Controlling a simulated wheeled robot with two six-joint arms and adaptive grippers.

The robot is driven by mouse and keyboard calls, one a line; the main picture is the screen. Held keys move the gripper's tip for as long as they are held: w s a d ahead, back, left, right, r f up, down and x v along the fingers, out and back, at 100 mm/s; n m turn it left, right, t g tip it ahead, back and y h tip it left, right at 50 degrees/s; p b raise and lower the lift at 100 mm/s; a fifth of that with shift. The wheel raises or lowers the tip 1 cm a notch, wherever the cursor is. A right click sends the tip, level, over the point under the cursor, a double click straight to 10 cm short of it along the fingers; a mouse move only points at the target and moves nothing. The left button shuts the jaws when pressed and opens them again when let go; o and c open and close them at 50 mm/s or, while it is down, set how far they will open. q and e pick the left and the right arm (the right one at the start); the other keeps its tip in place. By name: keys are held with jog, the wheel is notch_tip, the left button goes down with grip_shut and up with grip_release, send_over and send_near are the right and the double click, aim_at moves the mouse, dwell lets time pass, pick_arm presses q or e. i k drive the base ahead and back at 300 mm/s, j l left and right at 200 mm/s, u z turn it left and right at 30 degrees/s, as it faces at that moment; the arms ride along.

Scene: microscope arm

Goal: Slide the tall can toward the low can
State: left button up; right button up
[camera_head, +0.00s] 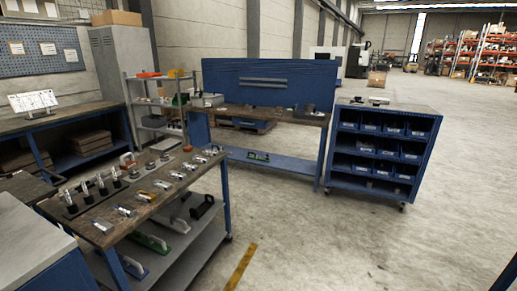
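I cannot make out a tall can or a low can for certain in the head view. The far blue workbench (285,117) has a few small dark and grey objects on its top, too small to identify. Neither of my grippers shows in this view, so their state is hidden.
A nearer wooden-topped table (140,232) at lower left holds tool holders and several small tools. A blue cart (382,150) with bins stands right of the far bench. A grey shelf unit (155,118) stands behind. Open concrete floor (330,235) fills the lower right.

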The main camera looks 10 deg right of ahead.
aim_at(370, 181)
jog(key=i+l+z, duration=0.3)
jog(key=i, duration=0.25)
jog(key=i+z, duration=0.3)
jog(key=i, duration=0.3)
jog(key=i+z, duration=0.35)
jog(key=i, duration=0.25)
jog(key=i+j+z, duration=0.3)
jog(key=i, duration=0.25)
jog(key=i+j+z, duration=0.3)
jog(key=i, duration=0.25)
jog(key=i+l, duration=0.15)
jog(key=i, duration=0.3)
jog(key=i+l, duration=0.1)
jog(key=i, duration=0.3)
